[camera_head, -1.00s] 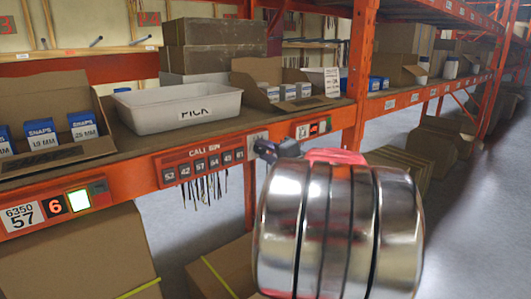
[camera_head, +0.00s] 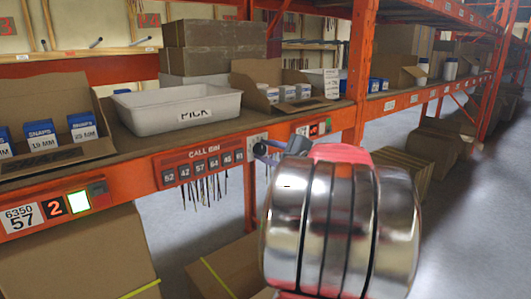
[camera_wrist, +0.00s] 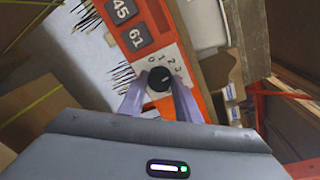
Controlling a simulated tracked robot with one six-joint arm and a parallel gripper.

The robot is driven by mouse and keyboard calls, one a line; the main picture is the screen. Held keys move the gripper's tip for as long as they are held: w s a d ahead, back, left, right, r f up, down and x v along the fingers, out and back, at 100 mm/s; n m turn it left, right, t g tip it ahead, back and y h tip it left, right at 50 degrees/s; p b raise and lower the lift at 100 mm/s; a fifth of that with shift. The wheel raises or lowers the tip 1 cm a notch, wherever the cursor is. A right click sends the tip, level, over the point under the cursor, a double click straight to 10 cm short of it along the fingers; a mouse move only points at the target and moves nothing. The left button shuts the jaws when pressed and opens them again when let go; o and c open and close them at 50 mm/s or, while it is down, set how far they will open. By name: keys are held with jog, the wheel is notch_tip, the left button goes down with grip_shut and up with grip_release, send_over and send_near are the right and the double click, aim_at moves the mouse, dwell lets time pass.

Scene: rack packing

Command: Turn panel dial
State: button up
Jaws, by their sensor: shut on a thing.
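The panel dial (camera_wrist: 159,79) is a round black knob with a small white pointer mark on a pale plate marked 0, 1, 2, 3. The pointer leans up and right, roughly toward the 2 or 3. My gripper (camera_wrist: 158,88) has one finger on each side of the knob and is shut on it. The knob is hidden there by my fingers and wrist.
Left of the dial is the CALL BIN panel (camera_head: 198,165) with numbered tiles. A white PICK tray (camera_head: 150,127) and open cartons stand on the shelf above. An orange upright (camera_head: 361,70) stands right of the dial.

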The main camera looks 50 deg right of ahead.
jog(key=shift+s+d+f+m, duration=0.15)
jog(key=shift+f+m, duration=0.15)
jog(key=shift+m, duration=0.7)
jog(key=o, duration=1.1)
jog(key=shift+r, duration=0.15)
jog(key=shift+c, duration=0.2)
jog(key=v, duration=1.3)
jog(key=shift+s, duration=0.3)
jog(key=shift+r, duration=0.1)
jog(key=shift+c, duration=0.2)
